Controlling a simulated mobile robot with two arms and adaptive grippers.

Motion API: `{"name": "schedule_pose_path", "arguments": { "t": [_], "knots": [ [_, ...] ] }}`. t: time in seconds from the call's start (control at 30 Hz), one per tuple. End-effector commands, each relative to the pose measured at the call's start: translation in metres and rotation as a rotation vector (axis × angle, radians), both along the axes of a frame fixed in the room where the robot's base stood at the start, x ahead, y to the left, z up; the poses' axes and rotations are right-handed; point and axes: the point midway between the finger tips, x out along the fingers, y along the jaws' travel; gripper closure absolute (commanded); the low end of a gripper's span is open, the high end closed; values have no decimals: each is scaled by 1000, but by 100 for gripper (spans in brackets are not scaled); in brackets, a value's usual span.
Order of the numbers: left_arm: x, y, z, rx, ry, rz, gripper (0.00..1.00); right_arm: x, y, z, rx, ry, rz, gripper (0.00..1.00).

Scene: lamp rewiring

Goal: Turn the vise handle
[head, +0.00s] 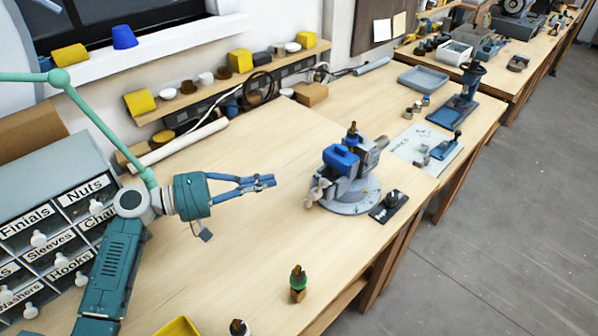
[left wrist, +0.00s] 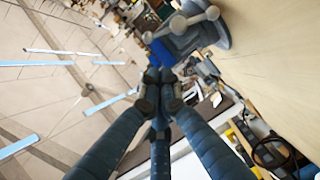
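The grey vise (head: 350,190) stands on its round base on the wooden bench, with blue parts on top. Its handle (head: 312,198) is on the left side of the vise, low and facing my left gripper. In the left wrist view the vise handle (left wrist: 196,20) shows at the top, as grey bars with rounded ends. My left gripper (head: 268,182) is to the left of the vise, above the bench and apart from the handle. Its blue fingers come together at the tips (left wrist: 160,88), with nothing seen between them. My right gripper is not in view.
A labelled drawer cabinet (head: 50,215) stands at left. A shelf with yellow blocks (head: 240,61) runs along the back. The bench below my left gripper is clear.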

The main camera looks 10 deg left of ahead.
Motion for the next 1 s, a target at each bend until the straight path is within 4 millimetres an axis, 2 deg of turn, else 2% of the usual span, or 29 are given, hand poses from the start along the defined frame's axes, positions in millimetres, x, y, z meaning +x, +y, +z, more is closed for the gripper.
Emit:
{"name": "schedule_pose_path", "arguments": {
  "t": [0.17,0.4,0.6,1.0],
  "knots": [
    [8,-17,0,-8,2,-7,100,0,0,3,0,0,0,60],
    [32,-55,-4,-8,2,-6,100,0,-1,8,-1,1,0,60],
    [47,-77,-7,-5,1,-5,100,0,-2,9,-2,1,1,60],
    [51,-84,-9,-3,2,-4,100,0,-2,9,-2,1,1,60]
  ]
}}
